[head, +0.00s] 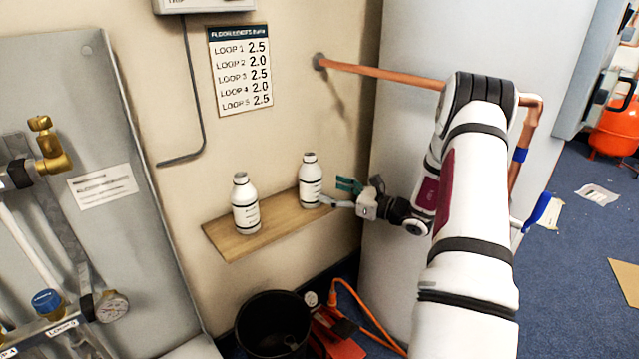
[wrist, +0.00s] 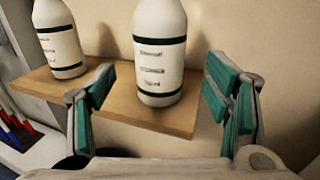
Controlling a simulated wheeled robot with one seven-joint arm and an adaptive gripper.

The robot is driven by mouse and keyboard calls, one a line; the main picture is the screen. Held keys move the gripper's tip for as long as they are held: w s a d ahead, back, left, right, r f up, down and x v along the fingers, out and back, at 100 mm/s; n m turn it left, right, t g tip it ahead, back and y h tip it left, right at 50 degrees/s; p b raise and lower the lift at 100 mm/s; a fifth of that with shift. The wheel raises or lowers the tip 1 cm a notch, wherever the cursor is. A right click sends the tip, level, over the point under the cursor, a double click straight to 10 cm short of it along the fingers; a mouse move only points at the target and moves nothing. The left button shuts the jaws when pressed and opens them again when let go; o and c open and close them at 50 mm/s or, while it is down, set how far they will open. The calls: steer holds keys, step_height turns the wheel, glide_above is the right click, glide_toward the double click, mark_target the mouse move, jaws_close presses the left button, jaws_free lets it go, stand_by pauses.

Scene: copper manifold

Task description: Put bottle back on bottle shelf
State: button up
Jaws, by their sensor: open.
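Two white bottles with dark bands stand upright on a wooden wall shelf (head: 226,238). My gripper (head: 338,192) is open just to the right of the right bottle in the head view. In the wrist view, the right bottle (wrist: 159,50) stands beyond and between my open green-padded fingers (wrist: 165,100), with gaps on both sides. The left bottle (wrist: 60,40) is farther left there, outside the fingers. The wooden shelf (wrist: 125,112) shows beneath both.
A black bucket (head: 272,322) and red equipment (head: 338,335) with an orange hose are on the floor below the shelf. A grey panel with brass fittings (head: 45,150) is at left.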

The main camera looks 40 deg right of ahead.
steer(key=v, duration=0.5)
steer(key=a+r+n+g+y, duration=0.35)
steer(key=a+r+n, duration=0.2)
steer(key=a, duration=0.45)
steer(key=a+r+n+g+y, duration=0.35)
steer(key=a+r+n, duration=0.2)
steer(key=a, duration=0.35)
steer(key=s+a+r+n+g+h, duration=0.1)
steer(key=s+a+r+n+g, duration=0.25)
steer(key=s+a, duration=0.3)
steer(key=s+a+r+n+g+h, duration=0.1)
steer(key=s+a+r+n+g, duration=0.3)
steer(key=a, duration=0.4)
steer(key=s+a+n+g+h, duration=0.45)
steer(key=s+n, duration=0.25)
steer(key=s, duration=0.7)
steer(key=s+d+n+t+h, duration=0.1)
steer(key=s+d+n+h, duration=0.1)
steer(key=s, duration=0.4)
steer(key=s+d+f+n+t+h, duration=0.1)
steer(key=s+d+n+h, duration=0.1)
steer(key=s+n+h, duration=0.2)
steer(key=shift+s+d+h+p, duration=0.35)
steer(key=shift+s+p, duration=0.05)
steer(key=shift+s, duration=0.6)
